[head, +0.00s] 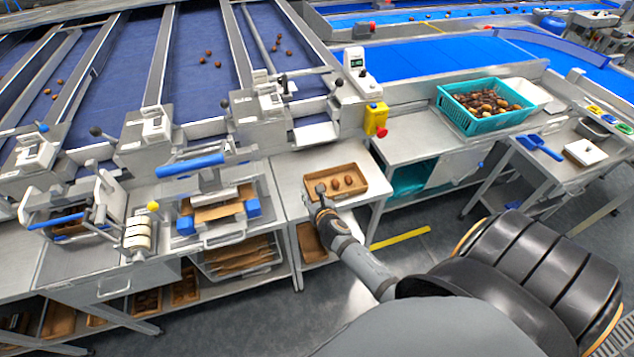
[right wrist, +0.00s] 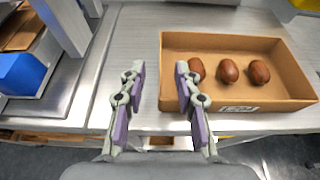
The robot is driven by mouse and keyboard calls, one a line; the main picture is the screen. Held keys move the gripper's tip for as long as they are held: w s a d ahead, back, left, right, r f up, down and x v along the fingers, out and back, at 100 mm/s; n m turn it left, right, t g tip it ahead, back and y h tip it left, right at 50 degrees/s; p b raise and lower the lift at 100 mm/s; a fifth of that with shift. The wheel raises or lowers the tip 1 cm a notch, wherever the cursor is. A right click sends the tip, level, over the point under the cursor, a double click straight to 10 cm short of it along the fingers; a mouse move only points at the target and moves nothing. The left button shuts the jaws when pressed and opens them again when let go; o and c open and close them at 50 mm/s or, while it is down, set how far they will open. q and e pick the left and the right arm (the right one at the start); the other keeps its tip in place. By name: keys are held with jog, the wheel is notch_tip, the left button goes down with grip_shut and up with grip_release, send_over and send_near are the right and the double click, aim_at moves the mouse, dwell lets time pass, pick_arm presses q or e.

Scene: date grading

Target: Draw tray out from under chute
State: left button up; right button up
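A shallow brown cardboard tray (head: 357,196) holding 3 dark brown dates sits on a grey metal table below the sorter's chute outlet (head: 312,134). It also shows in the right wrist view (right wrist: 245,105), with a printed label on its near wall. My right gripper (head: 320,190) is at the tray's left end. In the right wrist view (right wrist: 158,72) its two fingers are apart, with nothing between the tips but table and perhaps the tray's left wall edge. The right finger overlaps the tray's near left corner; I cannot tell whether it touches. My left gripper is not in view.
A yellow box with a red button (head: 376,119) hangs behind the tray. A tray station with blue blocks (head: 216,212) stands to the left. A teal crate of dates (head: 484,119) is at the right. The table left of the tray is clear.

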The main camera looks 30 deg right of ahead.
jog(key=v, duration=0.8)
jog(key=shift+s, duration=0.1)
